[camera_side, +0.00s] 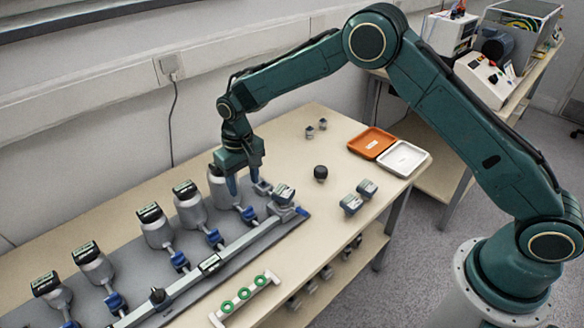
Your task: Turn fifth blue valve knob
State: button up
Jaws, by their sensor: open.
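Several blue valve knobs stand in a row along a grey manifold (232,250) on the table. The fifth blue valve knob from the left (249,215) is at the right end of that row, in front of a grey canister (222,192). My gripper (248,190) points down just above and behind this knob. Its two blue-grey fingers are apart with nothing seen between them. The fingertips look apart from the knob, but the exact gap cannot be told. The neighbouring blue knob (214,238) is to the lower left.
Several dark-capped canisters (155,230) line the back of the manifold. A gauge block (284,194) is close to my gripper's right. A green-ringed rack (244,294) lies in front. Orange (371,142) and white (402,158) trays are at the right, with free table around the black knob (320,173).

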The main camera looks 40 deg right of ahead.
jog(key=shift+r, duration=2.45)
jog(key=s+d+r+t, duration=0.1)
jog(key=s+d+r, duration=0.4)
jog(key=s+r, duration=0.4)
jog(key=s+d+r+t, duration=0.2)
jog(key=s+d+r, duration=0.35)
jog(key=r, duration=0.55)
jog(key=s+d+t, duration=0.1)
jog(key=s+d, duration=0.1)
jog(key=s, duration=0.9)
jog(key=s+d+t, duration=0.1)
jog(key=s+d, duration=0.2)
jog(key=s, duration=0.8)
jog(key=shift+t, duration=0.3)
jog(key=shift+s+r, duration=0.1)
